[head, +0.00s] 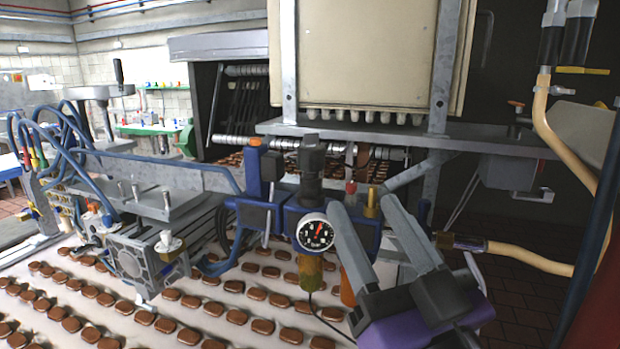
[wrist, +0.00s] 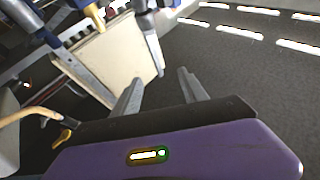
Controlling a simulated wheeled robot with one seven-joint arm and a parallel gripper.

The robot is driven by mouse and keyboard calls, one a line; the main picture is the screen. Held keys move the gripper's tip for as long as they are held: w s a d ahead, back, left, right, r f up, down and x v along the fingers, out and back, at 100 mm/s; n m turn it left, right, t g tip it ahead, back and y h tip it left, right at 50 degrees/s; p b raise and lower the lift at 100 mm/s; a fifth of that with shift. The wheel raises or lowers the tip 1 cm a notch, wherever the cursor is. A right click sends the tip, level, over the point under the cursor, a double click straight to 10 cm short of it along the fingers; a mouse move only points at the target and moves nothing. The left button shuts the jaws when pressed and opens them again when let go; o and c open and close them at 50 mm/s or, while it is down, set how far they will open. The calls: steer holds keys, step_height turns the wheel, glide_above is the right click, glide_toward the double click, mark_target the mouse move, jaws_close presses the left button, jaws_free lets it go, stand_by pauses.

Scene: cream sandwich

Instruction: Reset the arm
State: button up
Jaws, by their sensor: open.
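My gripper (head: 365,215) is in the lower right of the head view, with two grey fingers on a black and purple body. The fingers are apart and nothing is between them. They point up and away, in front of the blue valve block and right of the pressure gauge (head: 315,233). I cannot tell whether a finger touches the block. In the wrist view the gripper's fingers (wrist: 157,85) are spread, with the dark ceiling and the cream hopper behind them.
Rows of brown biscuits lie on a white conveyor (head: 215,310) at the lower left. A cream hopper (head: 370,55) stands above the machine. A beige hose (head: 530,257) runs at the right. A silver machine head (head: 150,255) overhangs the conveyor.

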steer(key=s+d+f+m+g+h+b, duration=0.15)
steer(key=s+d+f, duration=0.3)
steer(key=f, duration=0.65)
steer(key=s+d+f+t+h, duration=0.15)
steer(key=s+d+f, duration=0.3)
steer(key=f, duration=0.55)
steer(key=s+d+f+m+g+h+b, duration=0.1)
steer(key=s+d+f+g+h, duration=0.1)
steer(key=s+f, duration=0.7)
steer(key=s+d+f+g+h+b, duration=0.1)
steer(key=s+f+g, duration=0.4)
steer(key=s+f, duration=0.5)
steer(key=s+d+h, duration=0.1)
steer(key=s, duration=0.2)
steer(key=shift+s+d+m+b, duration=0.2)
steer(key=shift+d+m+b, duration=0.1)
steer(key=shift+m+b, duration=0.1)
